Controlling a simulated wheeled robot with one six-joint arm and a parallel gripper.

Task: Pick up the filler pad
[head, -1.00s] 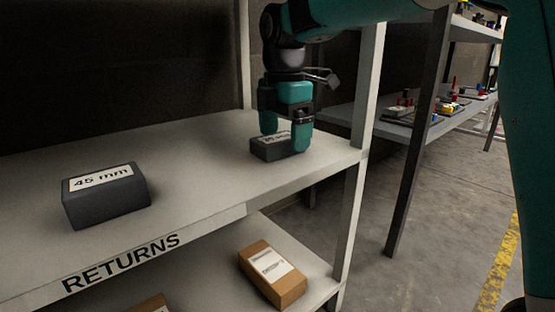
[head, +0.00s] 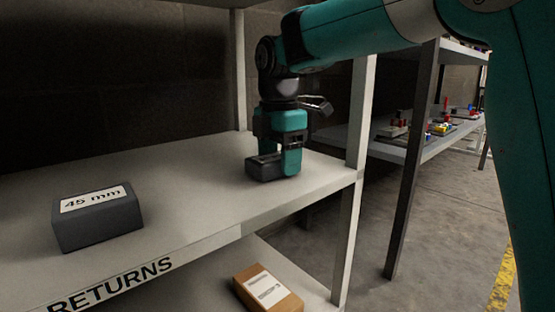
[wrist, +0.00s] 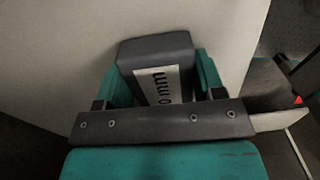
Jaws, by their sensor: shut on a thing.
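A dark grey block with a white label, the filler pad (head: 262,168), is at the right part of the shelf in the head view. My gripper (head: 277,163) points down over it and is shut on it, one finger on each side. The wrist view shows the same pad (wrist: 155,48) between the teal fingers of my gripper (wrist: 160,85). Its label is partly covered, with only "mm" and part of a digit readable. The pad looks to be on or very near the shelf surface; I cannot tell whether it touches.
A second dark block labelled "45 mm" (head: 97,217) sits on the left of the shelf (head: 185,190) marked RETURNS. A post (head: 353,170) stands right of my gripper. A cardboard box (head: 268,289) lies on the lower shelf. Shelf room between the two blocks is clear.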

